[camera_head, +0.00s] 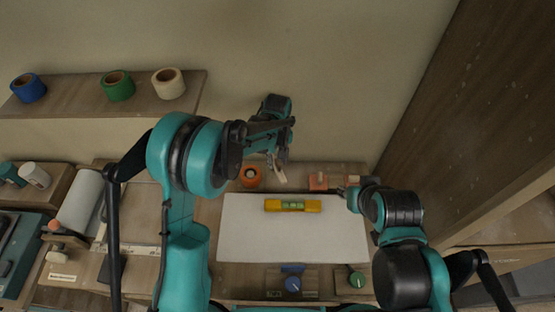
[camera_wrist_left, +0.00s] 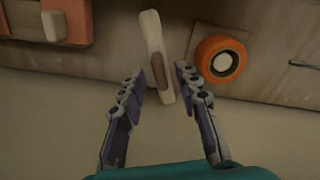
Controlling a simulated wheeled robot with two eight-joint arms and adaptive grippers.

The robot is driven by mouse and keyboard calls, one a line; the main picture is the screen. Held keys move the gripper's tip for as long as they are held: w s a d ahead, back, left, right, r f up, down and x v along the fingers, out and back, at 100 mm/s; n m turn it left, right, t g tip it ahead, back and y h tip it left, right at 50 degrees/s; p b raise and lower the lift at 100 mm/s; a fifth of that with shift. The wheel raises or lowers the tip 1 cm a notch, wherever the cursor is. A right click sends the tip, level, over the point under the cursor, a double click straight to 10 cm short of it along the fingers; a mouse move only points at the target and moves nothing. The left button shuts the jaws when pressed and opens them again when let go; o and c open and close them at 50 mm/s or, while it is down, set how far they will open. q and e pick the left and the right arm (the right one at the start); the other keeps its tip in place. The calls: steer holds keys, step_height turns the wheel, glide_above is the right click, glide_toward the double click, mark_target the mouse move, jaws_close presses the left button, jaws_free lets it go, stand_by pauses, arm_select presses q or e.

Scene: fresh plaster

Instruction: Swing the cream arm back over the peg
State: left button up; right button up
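The cream arm (camera_wrist_left: 152,32) is a narrow bar with a brown patch near its end, on the wooden board beside an orange ring (camera_wrist_left: 221,59). A pale round centre, possibly the peg (camera_wrist_left: 222,61), shows inside the ring, and the cream arm lies clear of it. My left gripper (camera_wrist_left: 158,76) is open, with a finger on each side of the cream arm's end and visible gaps. In the head view the left gripper (camera_head: 280,155) hangs just above the cream arm (camera_head: 281,174). My right gripper (camera_head: 348,190) is near a red-orange block (camera_head: 318,182); its fingers are unclear.
A yellow level (camera_head: 293,205) lies on a white sheet (camera_head: 240,243) in front. A shelf (camera_head: 70,100) at the left holds blue (camera_head: 28,88), green (camera_head: 117,86) and cream (camera_head: 168,83) rolls. A dark wooden panel (camera_head: 455,100) bounds the right. The wall is close behind.

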arm_select(q)
jaws_close()
steer(key=w+a+m+b, duration=0.1)
steer(key=a+m+b, duration=0.3)
steer(key=m, duration=1.1)
steer(key=shift+w+a, duration=0.3)
steer(key=shift+a, duration=0.65)
